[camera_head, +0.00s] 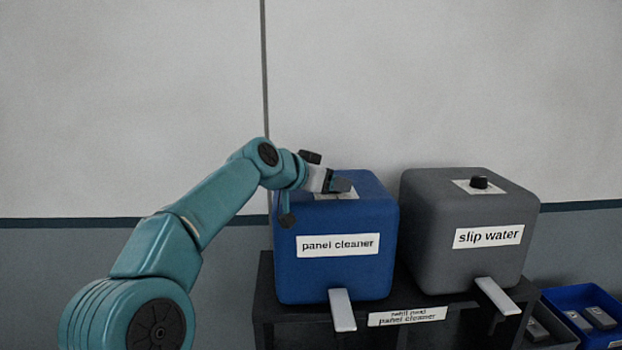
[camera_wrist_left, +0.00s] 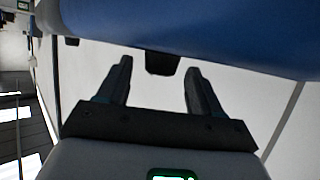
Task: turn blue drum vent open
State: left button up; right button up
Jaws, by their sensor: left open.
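The blue drum (camera_head: 336,268), labelled "panel cleaner", stands on a dark stand. A pale plate (camera_head: 322,196) lies on its top. My left gripper (camera_head: 341,185) is just above that plate and hides the vent knob in the head view. In the left wrist view the picture is turned over, with the blue drum (camera_wrist_left: 230,35) across the top. The dark vent knob (camera_wrist_left: 163,64) shows from it between the open fingers, with a gap on each side. I cannot tell whether the fingertips reach around it or stop just short. My right gripper is out of view.
A grey drum (camera_head: 465,260) labelled "slip water", with its own dark knob (camera_head: 479,182), stands close on the right. Pale levers (camera_head: 342,310) stick out in front of both drums. A blue bin (camera_head: 570,308) sits at lower right. The wall behind is bare.

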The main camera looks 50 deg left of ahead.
pick_arm(q)
jog(key=b+v, duration=0.3)
jog(key=v, duration=1.2)
jog(key=shift+s+b, duration=0.25)
jog(key=shift+b, duration=0.05)
jog(key=shift+w, duration=0.1)
